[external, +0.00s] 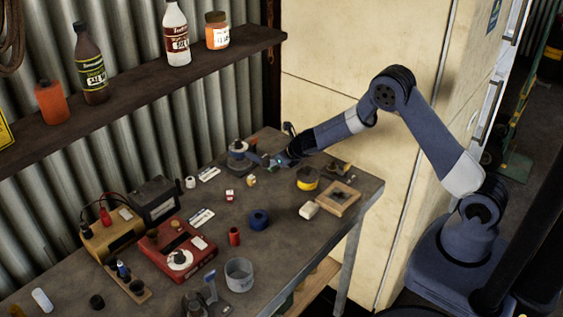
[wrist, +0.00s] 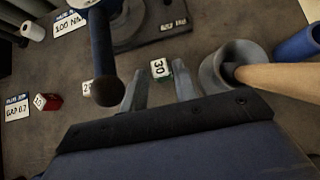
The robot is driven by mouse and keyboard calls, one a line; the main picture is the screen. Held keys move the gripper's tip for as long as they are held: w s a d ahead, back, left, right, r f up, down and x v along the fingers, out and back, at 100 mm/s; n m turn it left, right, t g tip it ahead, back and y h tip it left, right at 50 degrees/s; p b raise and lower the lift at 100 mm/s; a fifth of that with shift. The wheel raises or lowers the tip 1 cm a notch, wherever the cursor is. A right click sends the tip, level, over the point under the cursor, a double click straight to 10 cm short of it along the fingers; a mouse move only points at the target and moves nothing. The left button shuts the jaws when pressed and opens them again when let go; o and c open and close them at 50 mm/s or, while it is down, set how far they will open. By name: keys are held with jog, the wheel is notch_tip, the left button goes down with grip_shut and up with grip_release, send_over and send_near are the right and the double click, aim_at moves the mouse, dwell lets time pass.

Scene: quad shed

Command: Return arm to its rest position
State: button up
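My gripper (external: 275,161) is low over the far end of the workbench (external: 285,235), my arm reaching across from the right. In the wrist view, the two grey fingers of my gripper (wrist: 160,78) stand apart. A small white cube marked 30 (wrist: 158,68) shows between the fingertips, with gaps beside it; I cannot tell how far below it is. A blue bar with a dark round end (wrist: 101,50) passes just left of the fingers. A grey ring-shaped holder (wrist: 214,72) with a tan handle in it (wrist: 280,78) is close on the right.
A grey device on a dark base (external: 238,150) stands beside my gripper. Small labelled cubes and cards lie nearby. A yellow-black round container (external: 307,179), wooden tray (external: 338,198), blue roll (external: 259,219) and red box (external: 180,252) are on the bench. A shelf (external: 140,88) runs along the wall.

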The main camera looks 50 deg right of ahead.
jog(key=p+x, duration=0.1)
jog(key=x, duration=0.1)
jog(key=shift+w+f, duration=0.2)
jog(key=shift+w, duration=0.05)
jog(key=shift+r, duration=1.45)
jog(key=s+d+r+b, duration=0.2)
jog(key=s+d, duration=0.3)
jog(key=s, duration=0.6)
jog(key=s+d+r+b, duration=0.2)
jog(key=s+d+r, duration=0.1)
jog(key=s, duration=0.8)
jog(key=shift+d+r, duration=0.35)
jog(key=shift+d, duration=0.55)
